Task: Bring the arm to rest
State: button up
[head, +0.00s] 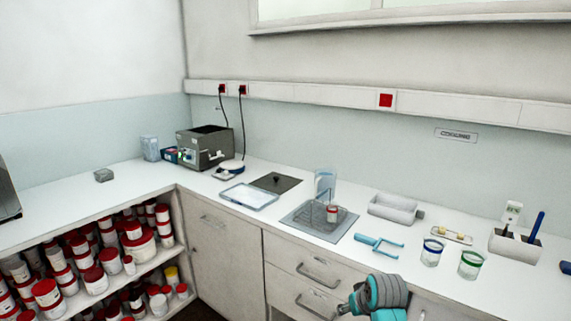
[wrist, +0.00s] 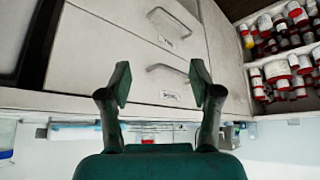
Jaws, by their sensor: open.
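My gripper (wrist: 160,82) shows in the wrist view with its two dark fingers spread wide and nothing between them. Beyond the fingers are pale drawer fronts with metal handles (wrist: 168,72); the gripper appears apart from them. The wrist picture is upside down, with the counter edge low in it. In the head view, a teal and grey part of my arm (head: 385,292) shows at the bottom, in front of the drawers and below the counter top. I cannot make out the fingers there.
Shelves at left hold several red-lidded jars (head: 47,293).

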jog(key=s+f+t, duration=0.1)
jog(key=s+f, duration=0.5)
jog(key=s, duration=0.4)
jog(key=s+f+m+t, duration=0.1)
jog(key=s+f+t, duration=0.1)
jog(key=s+f, duration=0.55)
jog(key=s+f+t, duration=0.1)
jog(key=s+f, duration=0.3)
jog(key=s, duration=0.7)
jog(key=s+r+t+h, duration=0.1)
jog(key=s+r, duration=0.1)
jog(key=s, duration=0.6)
jog(key=s+r+t, duration=0.1)
jog(key=s+r, duration=0.2)
jog(key=s, duration=0.5)
jog(key=s+r+t, duration=0.2)
jog(key=s+r, duration=1.1)
jog(key=shift+a+r+m, duration=0.25)
jog(key=shift+r+m, duration=0.05)
jog(key=shift+m, duration=0.1)
